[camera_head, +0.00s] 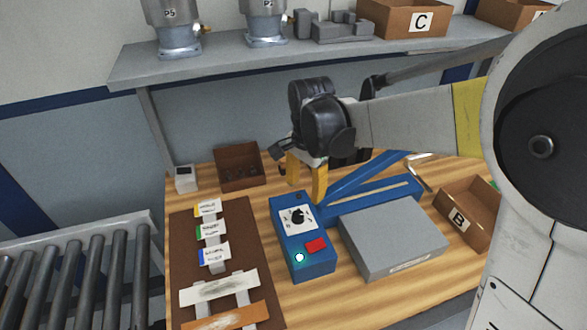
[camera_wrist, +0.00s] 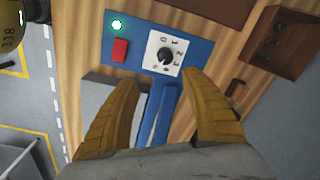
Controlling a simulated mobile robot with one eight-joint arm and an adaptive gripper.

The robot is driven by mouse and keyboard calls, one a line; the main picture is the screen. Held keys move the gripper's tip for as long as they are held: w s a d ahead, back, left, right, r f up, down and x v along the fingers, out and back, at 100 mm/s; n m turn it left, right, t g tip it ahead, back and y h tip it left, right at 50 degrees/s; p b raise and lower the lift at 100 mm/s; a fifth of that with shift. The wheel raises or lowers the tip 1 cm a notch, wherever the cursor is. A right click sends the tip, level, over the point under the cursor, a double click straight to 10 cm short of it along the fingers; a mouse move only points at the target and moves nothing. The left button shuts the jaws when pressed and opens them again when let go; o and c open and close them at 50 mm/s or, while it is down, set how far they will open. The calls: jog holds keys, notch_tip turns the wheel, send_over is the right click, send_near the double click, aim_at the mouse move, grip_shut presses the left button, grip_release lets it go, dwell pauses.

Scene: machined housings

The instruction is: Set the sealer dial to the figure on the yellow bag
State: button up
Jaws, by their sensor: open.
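The blue sealer (camera_head: 303,262) stands on the wooden bench with a black dial (camera_head: 297,217) on a white numbered plate. In the wrist view the dial (camera_wrist: 165,56) lies just beyond my fingertips, untouched; its pointer's exact figure is too small to tell. My gripper (camera_head: 306,182) is open and empty above the sealer's back end; its yellow fingers (camera_wrist: 163,82) are spread apart in the wrist view. A yellow-edged label (camera_head: 208,208) is at the top of a row on the brown mat, above green-edged and blue-edged ones. Its writing is too small to read, and I cannot make out a bag there.
A red button (camera_head: 316,245) and a lit green lamp (camera_head: 299,258) are on the sealer's front. A grey block (camera_head: 392,238) and bin B (camera_head: 462,220) stand right. A brown tray (camera_head: 239,165) is at the back. A roller conveyor (camera_head: 82,275) is left.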

aim_at(298, 214)
jog(key=shift+m+g, duration=0.3)
jog(key=shift+m, duration=0.1)
jog(key=f+b, duration=0.1)
jog(key=f, duration=0.3)
jog(key=a+f+b, duration=0.1)
jog(key=f, duration=0.3)
jog(key=w+f+b, duration=0.1)
jog(key=f, duration=0.3)
jog(key=shift+w+a+f, duration=0.1)
jog(key=shift+a+f, duration=0.05)
jog(key=shift+a, duration=0.1)
grip_shut()
